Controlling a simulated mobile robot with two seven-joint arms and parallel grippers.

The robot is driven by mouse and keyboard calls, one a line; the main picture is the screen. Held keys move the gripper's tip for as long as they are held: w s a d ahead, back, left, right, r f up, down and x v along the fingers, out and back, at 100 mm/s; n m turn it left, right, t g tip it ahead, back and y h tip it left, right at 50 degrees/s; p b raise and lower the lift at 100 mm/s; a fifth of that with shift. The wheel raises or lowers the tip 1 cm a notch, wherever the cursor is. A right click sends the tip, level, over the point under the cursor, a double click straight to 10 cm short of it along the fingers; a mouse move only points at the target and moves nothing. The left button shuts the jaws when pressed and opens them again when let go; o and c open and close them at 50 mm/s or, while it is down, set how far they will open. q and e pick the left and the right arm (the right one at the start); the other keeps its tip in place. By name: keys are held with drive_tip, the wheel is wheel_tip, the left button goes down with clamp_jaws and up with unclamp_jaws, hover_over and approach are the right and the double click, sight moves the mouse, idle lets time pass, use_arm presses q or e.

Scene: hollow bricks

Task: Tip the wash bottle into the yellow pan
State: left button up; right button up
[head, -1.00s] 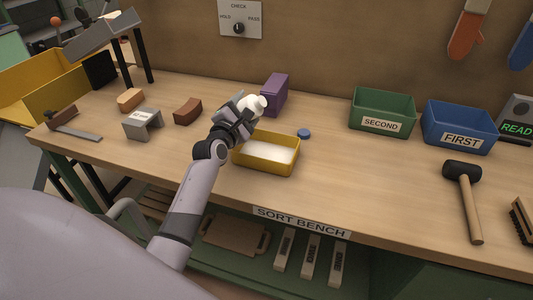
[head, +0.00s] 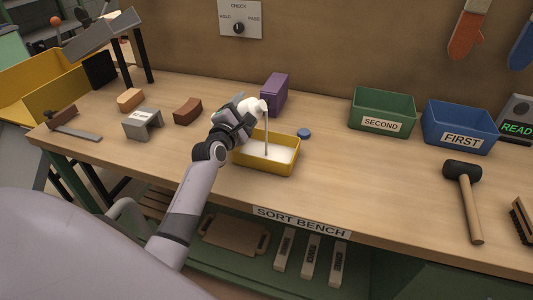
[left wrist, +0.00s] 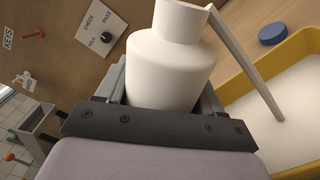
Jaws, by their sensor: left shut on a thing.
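My left gripper (head: 241,118) is shut on the white wash bottle (head: 255,104) and holds it tilted above the yellow pan (head: 264,164). A thin pale stream (head: 266,133) runs from the bottle's mouth down into the pan. In the left wrist view the bottle (left wrist: 170,65) stands between my fingers, and the stream (left wrist: 246,66) reaches the white inside of the pan (left wrist: 236,92). My fingers hide part of the bottle. My right gripper is in neither view.
A blue cap (head: 304,133) lies just beyond the pan. A purple box (head: 275,95) stands behind the bottle. Green SECOND (head: 381,112) and blue FIRST (head: 459,127) bins stand at the right, with a mallet (head: 466,200).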

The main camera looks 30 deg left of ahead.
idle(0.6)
use_arm(q)
drive_tip(key=shift+a+f+m, duration=0.1)
drive_tip(key=shift+m, duration=0.2)
idle(0.4)
drive_tip(key=shift+f+m, duration=0.15)
drive_tip(key=shift+m, duration=0.15)
drive_tip(key=shift+f, duration=0.1)
idle(0.3)
drive_tip(key=shift+f+m, duration=0.1)
drive_tip(key=shift+m, duration=0.2)
drive_tip(key=shift+a, duration=0.1)
